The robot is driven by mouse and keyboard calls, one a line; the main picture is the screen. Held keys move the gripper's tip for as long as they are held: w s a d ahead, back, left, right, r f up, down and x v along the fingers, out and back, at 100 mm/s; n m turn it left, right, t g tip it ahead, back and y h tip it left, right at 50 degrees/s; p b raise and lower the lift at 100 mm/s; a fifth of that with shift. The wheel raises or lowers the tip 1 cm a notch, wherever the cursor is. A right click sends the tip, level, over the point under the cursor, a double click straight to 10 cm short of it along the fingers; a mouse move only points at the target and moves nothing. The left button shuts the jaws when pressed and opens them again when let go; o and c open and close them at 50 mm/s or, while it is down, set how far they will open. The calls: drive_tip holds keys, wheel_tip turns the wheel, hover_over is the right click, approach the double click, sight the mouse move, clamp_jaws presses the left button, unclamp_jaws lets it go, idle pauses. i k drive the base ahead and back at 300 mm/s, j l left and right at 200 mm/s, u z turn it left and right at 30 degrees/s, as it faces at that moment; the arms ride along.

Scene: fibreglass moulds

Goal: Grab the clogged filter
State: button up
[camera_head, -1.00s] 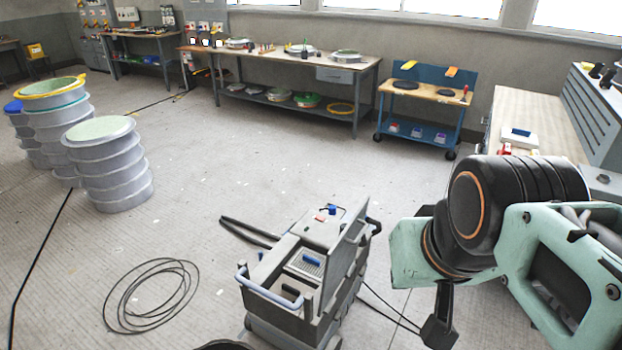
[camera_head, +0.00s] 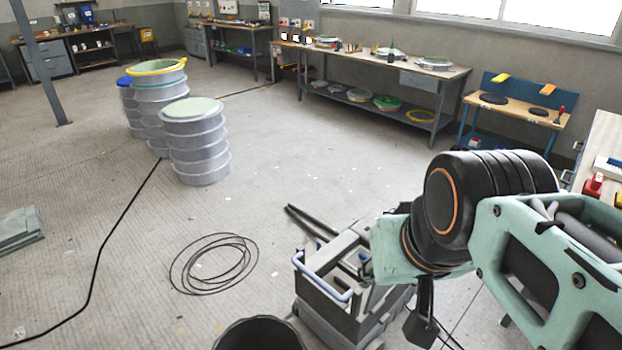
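I cannot pick out a clogged filter for certain in this view. The grey wheeled cart (camera_head: 318,287) with a pale blue handle stands on the floor at the lower middle. My mint-green and black arm covers its right side and much of its top. A dark part at the end of my arm, which looks like my gripper (camera_head: 421,322), hangs beside the cart's right side. Its fingers cannot be made out, nor whether it holds anything.
A dark round bin (camera_head: 258,335) stands in front of the cart. A coiled black cable (camera_head: 213,264) lies to its left. Stacked grey moulds (camera_head: 195,150) stand further back. A blue trolley (camera_head: 513,120) and a workbench (camera_head: 375,72) line the back wall. Open floor lies between.

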sight(352, 260)
drive_tip(key=j+u, duration=0.15)
drive_tip(key=u, duration=0.35)
drive_tip(key=j+u, duration=0.15)
drive_tip(key=u, duration=0.3)
drive_tip(key=i+j, duration=0.15)
drive_tip(key=j, duration=0.25)
drive_tip(key=i+j+u, duration=0.15)
drive_tip(key=j, duration=0.25)
drive_tip(key=i+j+u, duration=0.25)
drive_tip(key=i+j, duration=0.5)
drive_tip(key=i, duration=0.4)
drive_tip(key=i+j+z, duration=0.15)
drive_tip(key=i, duration=0.45)
drive_tip(key=i+z, duration=0.35)
drive_tip(key=i, duration=0.15)
drive_tip(key=i+z, duration=0.35)
drive_tip(key=i, duration=0.15)
drive_tip(key=i+z, duration=1.15)
drive_tip(key=z, duration=0.15)
drive_tip(key=i+z, duration=0.2)
drive_tip(key=z, duration=0.15)
drive_tip(key=i+z, duration=0.2)
drive_tip(key=z, duration=0.2)
drive_tip(key=i+z, duration=0.2)
drive_tip(key=z, duration=0.2)
drive_tip(key=i+z, duration=0.2)
drive_tip(key=z, duration=0.15)
drive_tip(key=i+z, duration=0.15)
drive_tip(key=z, duration=0.25)
